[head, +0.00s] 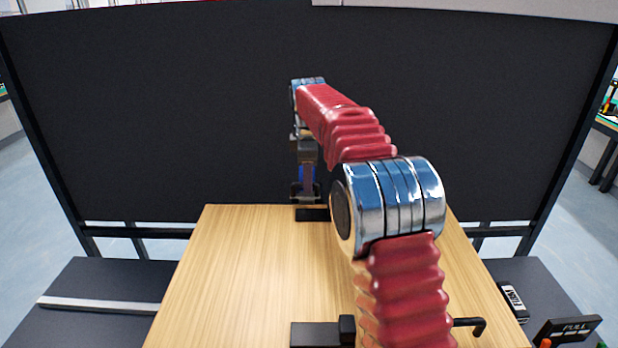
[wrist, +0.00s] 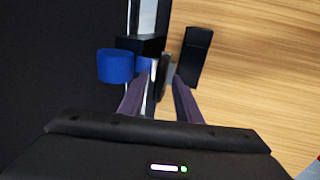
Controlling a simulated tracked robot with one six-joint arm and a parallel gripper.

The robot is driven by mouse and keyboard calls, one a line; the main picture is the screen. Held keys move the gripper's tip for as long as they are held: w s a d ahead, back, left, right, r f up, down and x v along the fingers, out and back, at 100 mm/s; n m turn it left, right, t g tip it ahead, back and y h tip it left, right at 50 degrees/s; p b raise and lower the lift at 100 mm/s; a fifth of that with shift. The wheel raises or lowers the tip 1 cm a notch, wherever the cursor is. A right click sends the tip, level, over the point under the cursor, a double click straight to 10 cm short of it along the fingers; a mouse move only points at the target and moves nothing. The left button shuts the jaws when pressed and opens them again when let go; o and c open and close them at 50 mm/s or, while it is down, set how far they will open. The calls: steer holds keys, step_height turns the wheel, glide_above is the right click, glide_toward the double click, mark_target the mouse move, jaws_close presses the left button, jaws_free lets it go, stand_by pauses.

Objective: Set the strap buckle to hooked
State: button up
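My gripper (wrist: 160,78) points down at the far edge of the wooden table. In the wrist view its two purple-grey fingers are spread apart, one on each side of a narrow dark and metallic piece (wrist: 160,75), perhaps part of the strap buckle. I cannot tell whether they touch it. A blue cylinder (wrist: 115,66) is just left of the fingers, and a black block (wrist: 197,56) is just right. A shiny metal strip (wrist: 144,18) runs up from between them. In the head view my gripper (head: 306,190) is small, with blue beside it. The buckle's hooked state cannot be made out.
The wooden tabletop (head: 255,260) is mostly clear. A black block with a bent handle (head: 318,334) sits at its near edge, partly behind my arm. A dark panel (head: 180,110) stands behind the table.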

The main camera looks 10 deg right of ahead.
jaws_close()
stand_by(0.3)
stand_by(0.3)
steer(key=shift+d, duration=0.1)
steer(key=shift+s, duration=0.15)
